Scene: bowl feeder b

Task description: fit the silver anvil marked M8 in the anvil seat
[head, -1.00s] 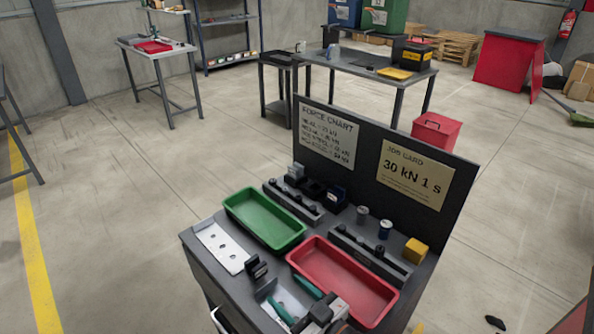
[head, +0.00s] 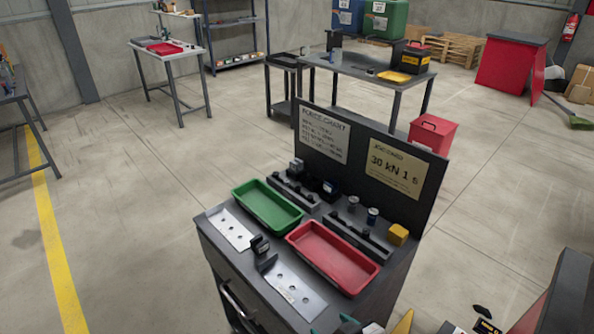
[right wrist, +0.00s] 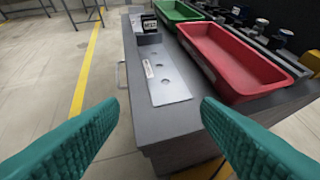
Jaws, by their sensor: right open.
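The M8 marking cannot be read on anything in view. A silver cylinder (head: 352,203) and a silver and blue one (head: 373,214) stand behind a dark rack (head: 357,240) holding small dark pieces. A second dark rack (head: 292,191) is further left. Which part is the anvil seat I cannot tell; a black upright holder (head: 262,252) stands between two silver plates with holes. My right gripper (right wrist: 160,108) is open and empty, its teal fingers apart near the front of the bench; only its tips show at the bottom of the head view. My left gripper is not in view.
A green tray (head: 243,196) and a red tray (head: 362,281) lie on the bench. The near silver plate (head: 294,290) and the far one (head: 230,229) are bare. A yellow block (head: 397,234) stands at the right. An upright board (head: 356,150) closes off the back.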

